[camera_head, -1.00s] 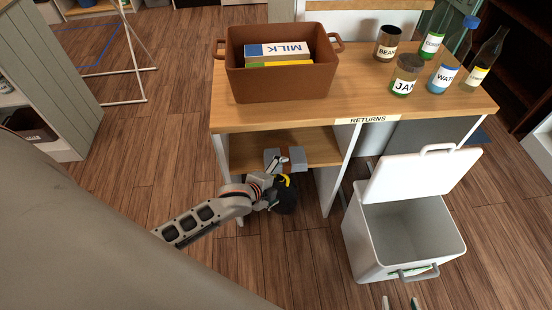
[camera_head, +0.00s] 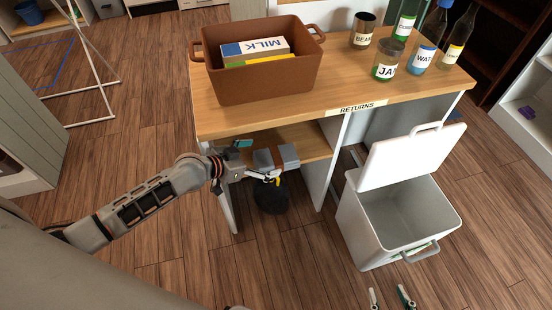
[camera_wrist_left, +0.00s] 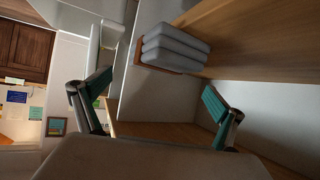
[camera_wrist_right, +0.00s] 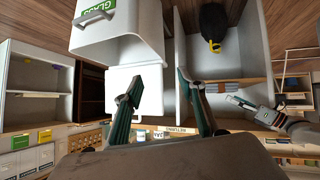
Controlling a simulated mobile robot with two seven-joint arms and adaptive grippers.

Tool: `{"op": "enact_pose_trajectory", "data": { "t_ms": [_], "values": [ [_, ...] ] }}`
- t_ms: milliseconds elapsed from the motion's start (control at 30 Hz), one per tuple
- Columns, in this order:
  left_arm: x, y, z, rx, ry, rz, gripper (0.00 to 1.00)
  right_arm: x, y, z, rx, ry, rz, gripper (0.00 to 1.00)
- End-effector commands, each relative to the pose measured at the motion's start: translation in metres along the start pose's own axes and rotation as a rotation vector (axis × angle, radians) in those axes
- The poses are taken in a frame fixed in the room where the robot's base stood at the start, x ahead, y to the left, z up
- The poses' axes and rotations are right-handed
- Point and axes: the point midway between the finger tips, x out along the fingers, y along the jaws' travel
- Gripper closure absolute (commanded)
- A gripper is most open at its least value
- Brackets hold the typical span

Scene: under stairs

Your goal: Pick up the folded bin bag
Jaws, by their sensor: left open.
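The folded bin bag (camera_head: 287,155) is a grey layered bundle with a brown band, on the shelf under the table. In the left wrist view the bag (camera_wrist_left: 178,46) lies ahead, above and between the open fingers. My left gripper (camera_head: 256,161) is open at the left end of the bag in the head view and partly covers it; I cannot tell whether they touch. The left fingertips (camera_wrist_left: 157,90) hold nothing. My right gripper (camera_head: 389,294) is open and empty at the bottom edge; its fingers also show in the right wrist view (camera_wrist_right: 158,84).
The tabletop (camera_head: 320,100) above the shelf bears a brown crate (camera_head: 262,80) and several jars and bottles. A black round bundle (camera_head: 271,197) sits on the floor below the shelf. An open white bin (camera_head: 372,230) stands right of the shelf.

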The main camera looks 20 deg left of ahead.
Motion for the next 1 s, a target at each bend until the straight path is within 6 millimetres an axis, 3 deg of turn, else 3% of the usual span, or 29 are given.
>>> {"op": "enact_pose_trajectory", "data": {
  "t_ms": [300, 633, 833, 1000],
  "values": [
    [0.043, 0.002, 0.007, -0.001, -0.004, 0.0, 0.04, 0.004, -0.002, -0.004, 0.003, 0.012, -0.005, 0.6],
    [0.048, 0.001, 0.003, 0.003, -0.001, -0.001, 0.04, 0.005, -0.001, -0.013, 0.002, 0.029, -0.005, 0.6],
    [0.048, 0.001, 0.003, 0.003, -0.002, -0.001, 0.55, 0.004, -0.003, -0.01, 0.003, 0.023, -0.007, 0.6],
    [0.048, 0.001, 0.005, 0.003, -0.004, 0.0, 0.56, 0.004, -0.003, -0.008, 0.004, 0.02, -0.008, 0.6]
  ]
}}
